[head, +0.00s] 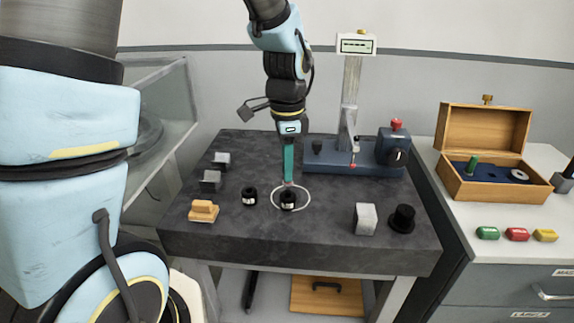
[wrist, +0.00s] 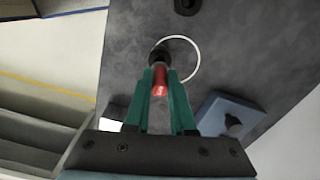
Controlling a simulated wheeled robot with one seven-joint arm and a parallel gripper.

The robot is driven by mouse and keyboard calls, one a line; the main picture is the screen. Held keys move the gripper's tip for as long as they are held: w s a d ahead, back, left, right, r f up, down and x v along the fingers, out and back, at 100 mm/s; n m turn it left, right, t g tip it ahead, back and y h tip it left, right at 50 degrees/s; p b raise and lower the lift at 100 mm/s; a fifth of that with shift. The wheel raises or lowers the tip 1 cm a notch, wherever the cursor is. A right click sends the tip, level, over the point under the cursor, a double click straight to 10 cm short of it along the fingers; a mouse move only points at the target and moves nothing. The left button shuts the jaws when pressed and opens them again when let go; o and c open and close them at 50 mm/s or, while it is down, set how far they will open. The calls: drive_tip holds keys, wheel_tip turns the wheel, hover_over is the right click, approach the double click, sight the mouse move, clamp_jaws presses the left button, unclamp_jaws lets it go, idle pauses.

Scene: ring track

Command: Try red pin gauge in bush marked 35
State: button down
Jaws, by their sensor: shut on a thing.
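My gripper (head: 288,181) points down over the dark granite plate with its teal fingers shut on the red pin gauge (wrist: 160,80). In the head view only a small bit of red shows below the fingertips. A black bush (head: 288,201) with a small white label stands directly under the pin, inside a white circle on the plate; the wrist view also shows this bush (wrist: 157,56) at the pin's far end. I cannot tell whether the pin's tip is inside the bore or just above it. A second black labelled bush (head: 250,197) stands to the left. Neither label is readable.
A blue gauge stand (head: 360,155) is behind. Grey blocks (head: 211,181), an orange block (head: 204,211), a pale block (head: 365,218) and a black stepped piece (head: 402,219) stand around. A wooden case (head: 505,187) and coloured tags (head: 517,234) are on the right cabinet.

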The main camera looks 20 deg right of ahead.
drive_tip(key=shift+f+b, duration=0.55)
drive_tip(key=shift+f, duration=0.35)
idle(0.5)
drive_tip(key=shift+r, duration=0.25)
idle(1.4)
drive_tip(key=shift+r+p, duration=1.5)
drive_tip(key=shift+p, duration=0.2)
drive_tip(key=shift+r, duration=0.1)
wheel_tip(320, 180, up, 4)
drive_tip(key=p, duration=0.3)
drive_tip(key=shift+p, duration=0.4)
